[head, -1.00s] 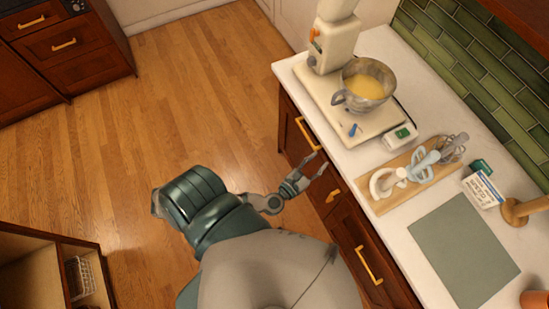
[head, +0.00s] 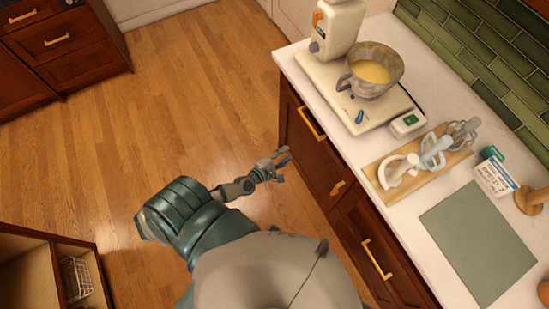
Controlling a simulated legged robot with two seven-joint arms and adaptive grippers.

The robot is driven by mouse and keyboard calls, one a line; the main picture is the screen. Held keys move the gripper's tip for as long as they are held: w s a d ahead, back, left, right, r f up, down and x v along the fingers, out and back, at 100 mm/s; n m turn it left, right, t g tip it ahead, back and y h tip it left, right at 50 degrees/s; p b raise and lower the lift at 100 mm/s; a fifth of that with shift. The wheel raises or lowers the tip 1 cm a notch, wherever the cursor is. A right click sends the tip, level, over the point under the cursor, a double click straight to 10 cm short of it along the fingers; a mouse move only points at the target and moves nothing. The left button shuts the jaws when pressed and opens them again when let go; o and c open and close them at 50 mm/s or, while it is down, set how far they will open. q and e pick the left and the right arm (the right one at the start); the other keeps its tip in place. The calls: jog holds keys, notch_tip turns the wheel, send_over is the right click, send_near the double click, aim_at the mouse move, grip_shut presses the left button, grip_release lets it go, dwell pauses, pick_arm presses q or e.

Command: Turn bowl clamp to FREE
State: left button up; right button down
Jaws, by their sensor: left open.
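A cream stand mixer (head: 333,30) stands at the far end of the white counter. Its metal bowl (head: 370,70), with yellow contents, sits on the mixer base (head: 368,105). A small blue lever (head: 359,117) lies on the front of the base below the bowl; I take it to be the bowl clamp, but its markings are too small to read. My left gripper (head: 282,162) is open and empty, in front of the cabinet drawers and apart from the mixer and the lever. My right gripper is not in view.
A small device with a green display (head: 408,123) sits beside the base. A wooden board (head: 418,172) holds mixer attachments. A card box (head: 494,178), a grey-green mat (head: 478,242) and a wooden object (head: 530,200) lie nearer. Cabinet handles (head: 309,124) stick out. The wooden floor is clear.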

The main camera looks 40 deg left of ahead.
pick_arm(q)
jog(key=shift+s+a+f+m+g, duration=0.15)
jog(key=shift+s+a+f+m, duration=0.1)
jog(key=shift+a+f, duration=0.35)
jog(key=shift+s+a+f+m+g, duration=0.15)
jog(key=shift+a+f+m, duration=0.1)
jog(key=shift+a+f, duration=0.25)
jog(key=shift+o, duration=0.2)
